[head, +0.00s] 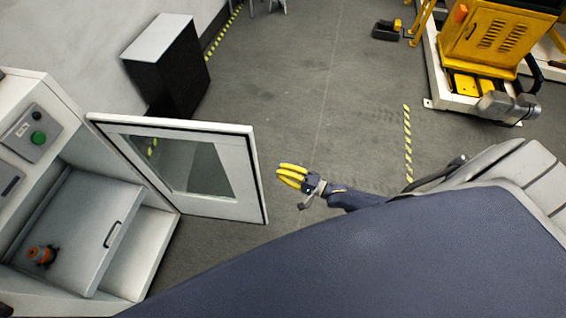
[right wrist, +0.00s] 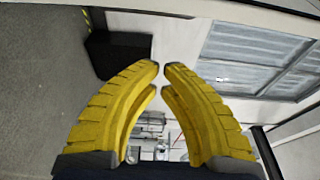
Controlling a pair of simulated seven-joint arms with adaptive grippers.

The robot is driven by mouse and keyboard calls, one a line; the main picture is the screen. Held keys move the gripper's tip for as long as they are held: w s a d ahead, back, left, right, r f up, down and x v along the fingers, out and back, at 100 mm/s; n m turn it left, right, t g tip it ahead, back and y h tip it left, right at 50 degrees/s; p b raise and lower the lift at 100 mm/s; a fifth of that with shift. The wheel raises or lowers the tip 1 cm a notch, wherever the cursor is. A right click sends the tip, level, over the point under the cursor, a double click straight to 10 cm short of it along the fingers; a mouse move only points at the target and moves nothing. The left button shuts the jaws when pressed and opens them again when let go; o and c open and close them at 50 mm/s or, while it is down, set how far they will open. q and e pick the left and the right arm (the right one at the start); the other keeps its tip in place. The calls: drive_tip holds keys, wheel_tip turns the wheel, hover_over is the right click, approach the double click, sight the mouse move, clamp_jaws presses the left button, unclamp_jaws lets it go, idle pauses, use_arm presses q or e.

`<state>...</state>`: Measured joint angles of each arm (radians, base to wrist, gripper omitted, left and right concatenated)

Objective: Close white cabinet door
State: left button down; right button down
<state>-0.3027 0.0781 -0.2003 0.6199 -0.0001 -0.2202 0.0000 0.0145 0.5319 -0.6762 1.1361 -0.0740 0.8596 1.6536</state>
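The white cabinet (head: 150,245) stands at the left in the head view. Its door (head: 240,207), a white frame around a glass pane (head: 190,165), is swung wide open toward the right. My right gripper (head: 279,174), with yellow fingers, is just right of the door's free edge, with a small gap between them in the picture. In the right wrist view its fingertips (right wrist: 162,68) nearly meet and hold nothing. My left gripper is not in view.
Inside the cabinet an orange and dark fitting (head: 42,255) sits on a grey panel. A black box with a white top (head: 165,65) stands behind the door. Yellow machinery (head: 495,40) is at the far right. The grey floor between is clear.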

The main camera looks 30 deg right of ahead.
drive_tip(key=w+a, duration=0.3)
drive_tip(key=a, duration=0.4)
idle(0.4)
drive_tip(key=shift+s, duration=0.1)
